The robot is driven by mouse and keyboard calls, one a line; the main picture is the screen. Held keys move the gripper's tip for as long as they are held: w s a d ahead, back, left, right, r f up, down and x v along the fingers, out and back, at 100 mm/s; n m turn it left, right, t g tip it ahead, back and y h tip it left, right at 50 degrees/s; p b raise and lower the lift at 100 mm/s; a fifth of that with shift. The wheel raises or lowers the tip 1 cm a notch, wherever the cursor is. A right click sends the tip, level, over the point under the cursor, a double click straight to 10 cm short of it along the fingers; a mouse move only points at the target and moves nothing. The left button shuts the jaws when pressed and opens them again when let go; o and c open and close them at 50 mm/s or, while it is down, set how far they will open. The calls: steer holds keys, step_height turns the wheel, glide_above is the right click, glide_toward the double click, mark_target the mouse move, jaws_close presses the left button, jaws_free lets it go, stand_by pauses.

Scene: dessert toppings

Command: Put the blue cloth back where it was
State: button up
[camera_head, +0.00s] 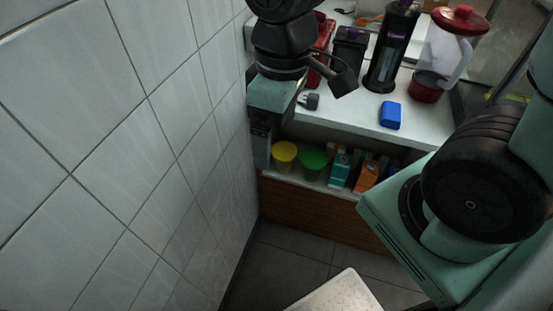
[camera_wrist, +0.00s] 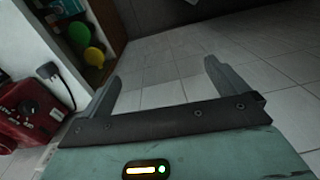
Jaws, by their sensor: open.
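A small bright blue item (camera_head: 390,114), block-like in outline, lies flat on the white counter near its front edge. It is the only blue thing on the counter top; I cannot tell for sure that it is the cloth. My gripper (camera_wrist: 162,72) is open, with nothing between its fingers in the wrist view. In the head view my gripper (camera_head: 270,127) points down at the counter's left end, beside the tiled wall, well left of the blue item. The blue item is not in the wrist view.
On the counter (camera_head: 425,137) stand a tall black bottle (camera_head: 391,48), a red-lidded jar (camera_head: 447,48) and a red appliance (camera_wrist: 25,108). A grey plug (camera_head: 310,101) lies near my gripper.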

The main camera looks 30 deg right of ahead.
steer(key=s+a, duration=0.4)
steer(key=s, duration=0.2)
steer(key=shift+s, duration=0.25)
steer(key=shift+r, duration=0.1)
steer(key=shift+c, duration=0.2)
